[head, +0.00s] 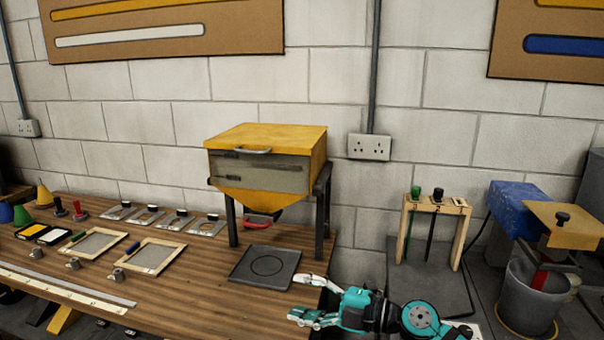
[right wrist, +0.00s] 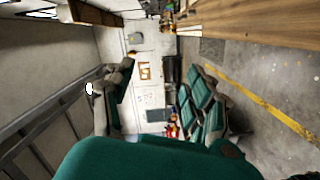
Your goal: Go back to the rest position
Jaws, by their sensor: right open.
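My right gripper (head: 298,298) reaches in from the bottom right of the head view, at the right end of the wooden table (head: 200,295). Its teal fingers are spread apart with nothing between them. The right wrist view also shows the open gripper (right wrist: 155,92), with only the distant room between its fingers. A dark square plate with a ring mark (head: 264,267) lies on the table just behind the fingers, apart from them. My left gripper is in neither view.
A yellow hopper box (head: 266,160) on dark legs stands at the table's back right. Screen frames (head: 150,257), cones and metal pieces lie further left. Right of the table are a wooden rack (head: 436,205), a grey bucket (head: 532,300) and a blue box (head: 520,208).

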